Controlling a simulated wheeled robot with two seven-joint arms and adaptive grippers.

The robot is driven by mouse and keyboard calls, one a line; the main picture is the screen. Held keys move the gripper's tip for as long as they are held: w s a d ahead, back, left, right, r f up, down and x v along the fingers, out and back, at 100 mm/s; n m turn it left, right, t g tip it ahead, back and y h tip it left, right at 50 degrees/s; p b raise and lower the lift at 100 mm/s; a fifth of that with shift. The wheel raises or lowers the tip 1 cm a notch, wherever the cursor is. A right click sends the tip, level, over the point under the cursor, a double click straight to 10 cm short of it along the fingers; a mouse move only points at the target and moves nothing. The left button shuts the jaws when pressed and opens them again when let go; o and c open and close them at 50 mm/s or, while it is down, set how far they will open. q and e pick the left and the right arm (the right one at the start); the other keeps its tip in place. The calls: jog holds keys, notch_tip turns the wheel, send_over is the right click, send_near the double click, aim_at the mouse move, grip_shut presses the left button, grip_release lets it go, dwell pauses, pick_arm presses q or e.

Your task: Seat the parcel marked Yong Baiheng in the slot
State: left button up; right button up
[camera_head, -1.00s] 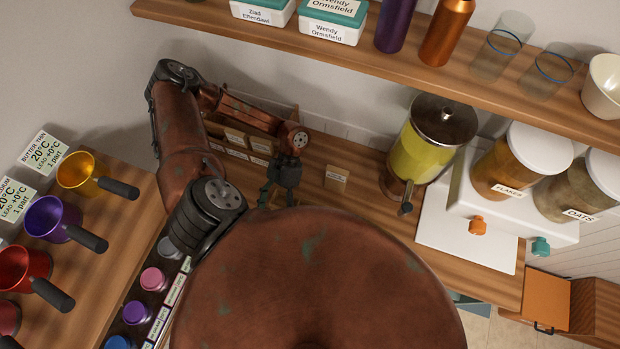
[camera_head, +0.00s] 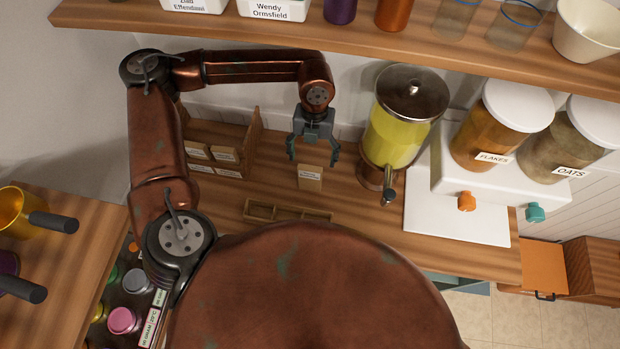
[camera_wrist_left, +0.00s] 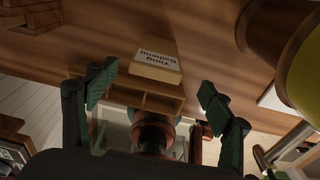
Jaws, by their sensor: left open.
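The parcel (camera_head: 310,179) is a small tan box with a white label, standing on the wooden counter. In the left wrist view the parcel (camera_wrist_left: 157,68) reads Yong Baiheng. My left gripper (camera_head: 313,156) is open and empty, just above and behind the parcel, with its fingers spread to either side. In the left wrist view the fingertips (camera_wrist_left: 157,88) also stand apart, with the parcel between and beyond them. A low wooden tray with slots (camera_head: 288,214) lies on the counter in front of the parcel; it also shows in the left wrist view (camera_wrist_left: 147,97). My right gripper is not in view.
A wooden rack (camera_head: 252,138) with several labelled parcels stands to the left. A yellow drink dispenser (camera_head: 395,140) stands close to the gripper's right. A wooden shelf (camera_head: 350,52) runs above. A white board (camera_head: 455,218) lies farther right.

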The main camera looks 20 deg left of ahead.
aim_at(310, 167)
pick_arm(q)
jog(key=f, duration=0.2)
jog(key=s+f+p, duration=0.1)
jog(key=f, duration=0.2)
jog(key=shift+s+f, duration=0.1)
jog(key=shift+f, duration=0.05)
jog(key=shift+a+f, duration=0.1)
jog(key=shift+f, duration=0.45)
jog(key=shift+c, duration=0.7)
jog(key=c, duration=1.7)
jog(key=shift+o, duration=0.2)
jog(key=shift+r, duration=0.15)
